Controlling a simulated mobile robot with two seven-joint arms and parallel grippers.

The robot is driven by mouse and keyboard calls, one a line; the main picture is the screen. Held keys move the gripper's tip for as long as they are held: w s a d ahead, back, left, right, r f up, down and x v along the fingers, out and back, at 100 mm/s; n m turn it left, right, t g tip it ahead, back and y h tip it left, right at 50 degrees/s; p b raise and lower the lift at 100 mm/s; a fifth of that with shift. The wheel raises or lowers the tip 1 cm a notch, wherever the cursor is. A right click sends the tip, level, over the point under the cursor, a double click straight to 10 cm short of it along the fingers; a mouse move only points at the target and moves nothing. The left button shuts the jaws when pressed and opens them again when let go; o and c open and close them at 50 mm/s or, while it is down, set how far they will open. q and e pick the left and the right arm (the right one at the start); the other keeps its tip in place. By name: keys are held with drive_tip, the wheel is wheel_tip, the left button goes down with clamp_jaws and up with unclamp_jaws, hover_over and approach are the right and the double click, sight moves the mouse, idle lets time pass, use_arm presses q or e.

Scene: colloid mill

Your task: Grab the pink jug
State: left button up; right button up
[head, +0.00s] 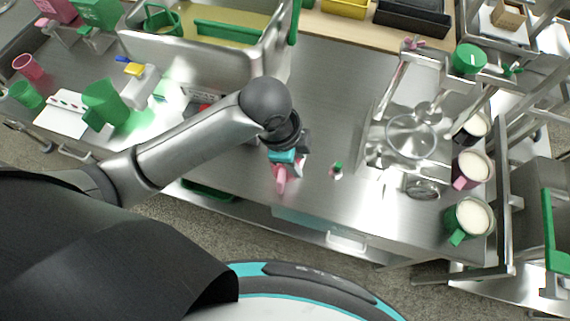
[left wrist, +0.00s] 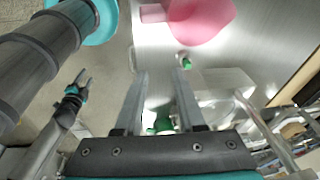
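A pink jug (head: 281,180) stands on the steel counter by my left gripper (head: 285,160), which hides most of it in the head view; its handle points toward my base. In the left wrist view the jug (left wrist: 203,18) shows large at the top edge, cut off, with its handle (left wrist: 152,12) on the left. My left gripper (left wrist: 160,72) is open, its two fingers apart with nothing held between them. The jug lies beyond the fingertips. My right gripper (left wrist: 82,78) shows small in the left wrist view, its fingers apart and empty.
Filled mugs (head: 472,168) line the counter's right side by a clear stand (head: 410,135). A steel sink or bin (head: 185,55) stands behind. Another pink cup (head: 28,67) is far left. The middle counter is clear.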

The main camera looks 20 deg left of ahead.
sight(276, 167)
use_arm(q)
drive_tip(key=w+a+m, duration=0.1)
drive_tip(key=a, duration=0.1)
drive_tip(key=w+a+m+y, duration=0.1)
drive_tip(key=a, duration=0.1)
drive_tip(key=w+a+m+g+y, duration=0.1)
drive_tip(key=a, duration=0.1)
drive_tip(key=shift+m, duration=0.4)
drive_tip(key=f, duration=0.3)
drive_tip(key=f+b, duration=0.1)
drive_tip(key=f, duration=0.5)
drive_tip(key=shift+w+f, duration=0.25)
drive_tip(key=shift+f, duration=0.05)
drive_tip(key=shift+s+d+f+b, duration=0.1)
drive_tip(key=shift+f+b, duration=0.25)
drive_tip(key=shift+f, duration=1.05)
drive_tip(key=shift+d+f+b, duration=0.1)
drive_tip(key=shift+f+b, duration=0.2)
drive_tip(key=shift+f, duration=1.1)
drive_tip(key=shift+c, duration=0.3)
clamp_jaws()
